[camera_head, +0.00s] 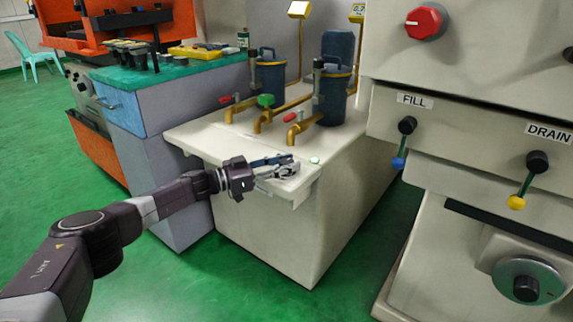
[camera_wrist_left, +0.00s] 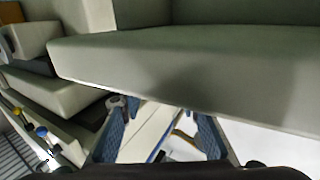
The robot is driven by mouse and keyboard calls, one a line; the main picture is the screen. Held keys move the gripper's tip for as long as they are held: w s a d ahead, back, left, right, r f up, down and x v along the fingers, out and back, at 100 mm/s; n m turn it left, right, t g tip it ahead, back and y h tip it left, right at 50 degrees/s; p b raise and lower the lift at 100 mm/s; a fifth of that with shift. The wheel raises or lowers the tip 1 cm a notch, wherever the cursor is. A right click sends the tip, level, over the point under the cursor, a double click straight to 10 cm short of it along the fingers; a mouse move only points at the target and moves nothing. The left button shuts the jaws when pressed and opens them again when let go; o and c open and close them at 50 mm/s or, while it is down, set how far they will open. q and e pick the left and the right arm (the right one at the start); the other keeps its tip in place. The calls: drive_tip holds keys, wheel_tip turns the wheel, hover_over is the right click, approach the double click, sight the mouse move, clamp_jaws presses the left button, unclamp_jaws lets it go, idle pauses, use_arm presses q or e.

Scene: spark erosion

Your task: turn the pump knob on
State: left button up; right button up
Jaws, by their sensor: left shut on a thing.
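My left gripper (camera_head: 283,168) reaches in from the left over the front corner of the beige pump unit (camera_head: 217,134). Its fingers also show in the wrist view (camera_wrist_left: 165,125), one on each side of a pale panel. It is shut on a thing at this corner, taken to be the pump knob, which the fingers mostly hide. I cannot make out which way the knob points. My right gripper is not in view.
The machine at the right carries a red knob (camera_head: 425,22), a FILL lever (camera_head: 407,126) and a DRAIN lever (camera_head: 537,163). Dark filter canisters (camera_head: 270,75) and brass pipes stand behind the gripper. Green floor (camera_head: 220,285) is free in front.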

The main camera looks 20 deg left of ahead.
use_arm(q)
drive_tip(key=o, duration=1.2)
drive_tip(key=v, duration=1.2)
